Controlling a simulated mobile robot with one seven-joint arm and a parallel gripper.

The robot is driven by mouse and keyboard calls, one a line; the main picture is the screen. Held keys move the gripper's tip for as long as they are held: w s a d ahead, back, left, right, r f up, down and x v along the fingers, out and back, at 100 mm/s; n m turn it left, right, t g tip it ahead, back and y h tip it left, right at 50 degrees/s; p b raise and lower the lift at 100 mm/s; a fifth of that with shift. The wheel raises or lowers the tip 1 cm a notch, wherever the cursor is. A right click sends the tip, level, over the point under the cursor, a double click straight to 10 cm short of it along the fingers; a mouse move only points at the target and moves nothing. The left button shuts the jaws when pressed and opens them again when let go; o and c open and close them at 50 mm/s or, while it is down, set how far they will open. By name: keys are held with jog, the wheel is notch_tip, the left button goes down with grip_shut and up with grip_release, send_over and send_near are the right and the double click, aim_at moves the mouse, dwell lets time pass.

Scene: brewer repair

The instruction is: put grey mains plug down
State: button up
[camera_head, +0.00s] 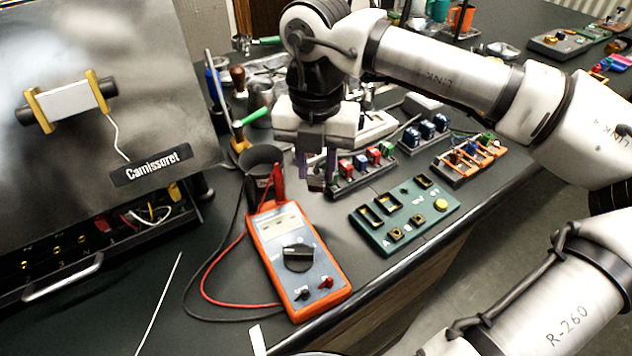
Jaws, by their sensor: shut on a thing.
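My gripper (316,172) points straight down above the dark worktop, near the middle of the picture. Its purple fingers are shut on a small dark grey thing (316,184), which I take to be the grey mains plug. Most of the plug is hidden between the fingers, and its shape is hard to make out. It is beside the left end of a rack with red, blue and green parts (362,170). I cannot tell whether the plug touches the worktop.
An orange multimeter (298,262) with red and black leads lies in front. A green board with recesses (385,232) lies to the right, near the worktop edge. A dark round cup (262,158) and the brewer (95,110) stand left. More racks (466,160) sit behind right.

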aim_at(316, 183)
jog(key=shift+f, duration=2.45)
jog(key=shift+f, duration=0.25)
jog(key=o, duration=0.7)
jog(key=shift+r, duration=0.1)
jog(key=shift+r, duration=0.1)
notch_tip(316, 183, up, 12)
jog(key=shift+r+b, duration=0.1)
jog(key=shift+b, duration=0.55)
